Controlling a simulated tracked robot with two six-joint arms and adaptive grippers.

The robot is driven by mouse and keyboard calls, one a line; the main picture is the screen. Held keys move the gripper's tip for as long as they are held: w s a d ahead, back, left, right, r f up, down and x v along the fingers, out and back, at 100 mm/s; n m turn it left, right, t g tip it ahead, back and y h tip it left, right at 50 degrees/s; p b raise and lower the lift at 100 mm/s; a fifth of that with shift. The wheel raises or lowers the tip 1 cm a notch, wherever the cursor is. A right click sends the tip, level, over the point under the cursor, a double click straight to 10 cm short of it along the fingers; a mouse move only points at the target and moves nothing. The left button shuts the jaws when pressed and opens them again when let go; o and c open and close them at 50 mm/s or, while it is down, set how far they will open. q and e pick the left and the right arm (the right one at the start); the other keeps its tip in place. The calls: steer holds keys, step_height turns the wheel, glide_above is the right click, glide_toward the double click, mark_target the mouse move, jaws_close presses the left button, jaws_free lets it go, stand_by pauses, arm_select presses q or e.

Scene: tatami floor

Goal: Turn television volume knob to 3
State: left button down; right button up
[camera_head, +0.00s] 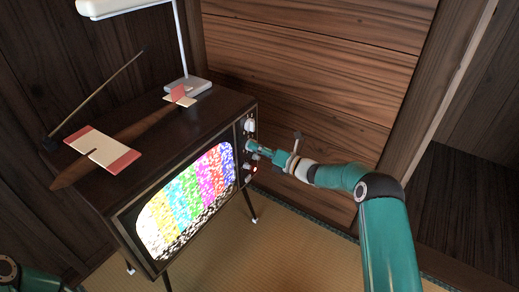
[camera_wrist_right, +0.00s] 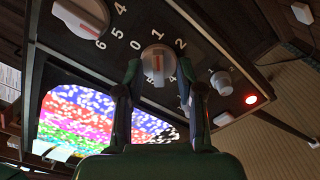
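The television (camera_head: 185,200) stands on legs on the floor, its screen showing coloured bars and static. Its control panel is on the right of its front. In the right wrist view a round pale knob (camera_wrist_right: 157,64) with a raised ridge has 0, 1 and 2 printed around it; the ridge looks roughly in line with the 1. Marks at its lower right are partly hidden. My right gripper (camera_wrist_right: 160,73) is open, with one finger on each side of this knob; I cannot tell whether they touch it. The right gripper (camera_head: 253,148) also shows at the panel in the head view. My left gripper is out of view.
Another large knob (camera_wrist_right: 82,14) with 4, 5 and 6 sits at upper left, and a smaller knob (camera_wrist_right: 222,82) and a red light (camera_wrist_right: 251,99) at right. A white lamp (camera_head: 185,87) and a red-and-cream card (camera_head: 103,149) are on the television. Wooden wall behind.

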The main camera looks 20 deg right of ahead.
jaws_close()
steer(key=shift+d, duration=0.1)
steer(key=shift+f, duration=0.1)
